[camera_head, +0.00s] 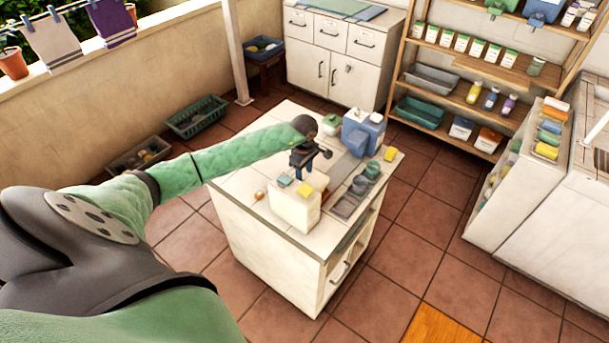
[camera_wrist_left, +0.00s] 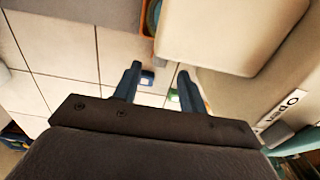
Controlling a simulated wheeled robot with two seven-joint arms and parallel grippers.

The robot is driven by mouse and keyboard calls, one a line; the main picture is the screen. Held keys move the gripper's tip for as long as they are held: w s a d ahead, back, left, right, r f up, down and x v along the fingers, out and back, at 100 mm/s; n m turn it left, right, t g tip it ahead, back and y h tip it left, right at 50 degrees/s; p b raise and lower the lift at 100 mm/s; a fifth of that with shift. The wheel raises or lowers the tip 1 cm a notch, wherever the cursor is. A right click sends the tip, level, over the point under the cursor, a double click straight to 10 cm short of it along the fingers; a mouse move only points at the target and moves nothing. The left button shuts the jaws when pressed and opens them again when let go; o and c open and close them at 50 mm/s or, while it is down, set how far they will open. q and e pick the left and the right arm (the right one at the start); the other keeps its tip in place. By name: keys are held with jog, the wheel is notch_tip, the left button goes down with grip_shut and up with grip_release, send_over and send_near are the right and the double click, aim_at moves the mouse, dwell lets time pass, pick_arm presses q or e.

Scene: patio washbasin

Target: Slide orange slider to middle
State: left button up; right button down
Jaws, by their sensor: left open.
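My left gripper (camera_head: 303,170) is above the white-topped island counter (camera_head: 236,183), near a pale box (camera_head: 292,209) with small teal and yellow pieces on top. In the left wrist view its two blue fingers (camera_wrist_left: 160,74) are apart, with nothing held between them. A small orange piece (camera_head: 260,194) sits on the counter left of the box; I cannot tell whether it is the slider. An orange edge (camera_wrist_left: 147,50) shows beyond the fingers in the wrist view, partly hidden by a pale rounded block (camera_wrist_left: 215,30). My right gripper is out of view.
A blue-and-white dispenser (camera_head: 363,132) stands at the counter's back. A grey tray with round containers (camera_head: 361,185) is to the right. A label reading "OPEN" (camera_wrist_left: 280,110) shows in the wrist view. Tiled floor (camera_head: 400,240) surrounds the island.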

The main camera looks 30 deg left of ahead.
pick_arm(q)
notch_tip(320, 180, down, 3)
jog(key=shift+p, duration=0.75)
jog(key=shift+f, duration=0.55)
grip_shut()
